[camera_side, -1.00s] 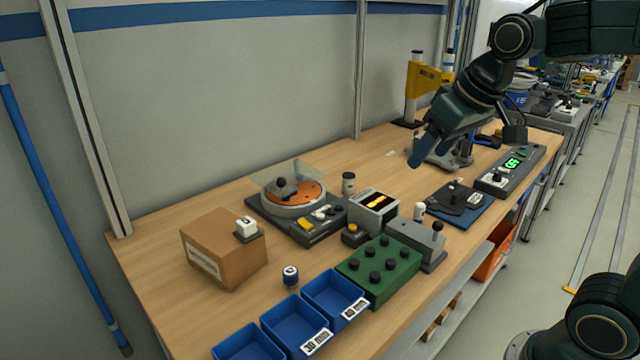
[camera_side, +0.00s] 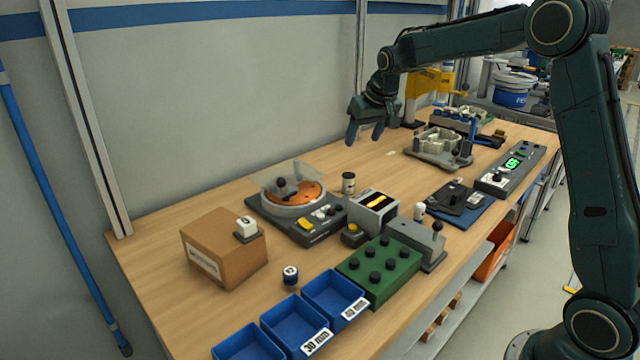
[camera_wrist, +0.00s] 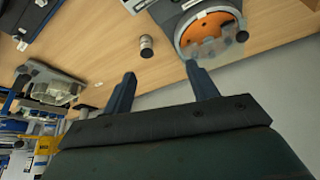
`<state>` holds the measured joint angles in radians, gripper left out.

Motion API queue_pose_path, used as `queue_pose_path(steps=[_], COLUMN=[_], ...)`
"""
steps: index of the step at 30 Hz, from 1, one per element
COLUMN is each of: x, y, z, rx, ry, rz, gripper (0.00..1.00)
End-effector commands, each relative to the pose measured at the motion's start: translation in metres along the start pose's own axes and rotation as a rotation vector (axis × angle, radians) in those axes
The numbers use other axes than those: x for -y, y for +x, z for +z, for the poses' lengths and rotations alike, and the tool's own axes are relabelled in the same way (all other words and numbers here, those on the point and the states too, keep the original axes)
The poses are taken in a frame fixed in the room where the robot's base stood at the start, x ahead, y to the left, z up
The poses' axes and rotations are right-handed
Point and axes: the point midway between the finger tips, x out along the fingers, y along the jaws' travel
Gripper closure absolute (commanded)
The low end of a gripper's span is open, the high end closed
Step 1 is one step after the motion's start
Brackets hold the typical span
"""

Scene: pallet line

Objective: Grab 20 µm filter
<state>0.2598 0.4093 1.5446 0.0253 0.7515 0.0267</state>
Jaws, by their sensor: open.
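Small cylinders stand on the table; I cannot read which is the 20 µm filter. One with a dark cap and pale body (camera_side: 348,183) stands upright just behind the grey turntable device; it shows in the wrist view (camera_wrist: 146,44) beyond the fingertips. A whitish one (camera_side: 419,211) stands by the grey lever box. My gripper (camera_side: 364,138) is open and empty, above the back of the table and apart from all of them. Its two fingers show in the wrist view (camera_wrist: 161,69).
A turntable with an orange disc (camera_side: 292,197) and clear cover, a cardboard box (camera_side: 222,250), blue bins (camera_side: 330,292) and a green block (camera_side: 380,270) crowd the front. A grey fixture (camera_side: 438,148) stands right of my gripper. Bare wood lies at the back left.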

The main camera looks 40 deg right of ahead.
Motion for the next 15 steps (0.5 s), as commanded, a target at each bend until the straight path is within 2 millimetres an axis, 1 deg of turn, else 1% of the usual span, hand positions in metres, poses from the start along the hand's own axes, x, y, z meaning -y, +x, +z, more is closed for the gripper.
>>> queue_pose_path(steps=[1, 6, 9, 12, 15], x=[-0.005, -0.022, -0.031, -0.038, -0.043], y=[0.016, 0.061, 0.085, 0.102, 0.113], z=[-0.006, -0.025, -0.032, -0.037, -0.039], rx=[0.006, 0.012, 0.014, 0.014, 0.015], ry=[0.011, 0.041, 0.056, 0.068, 0.074], rz=[0.005, 0.020, 0.027, 0.033, 0.036], gripper=[0.42, 0.42, 0.42, 0.42, 0.42])
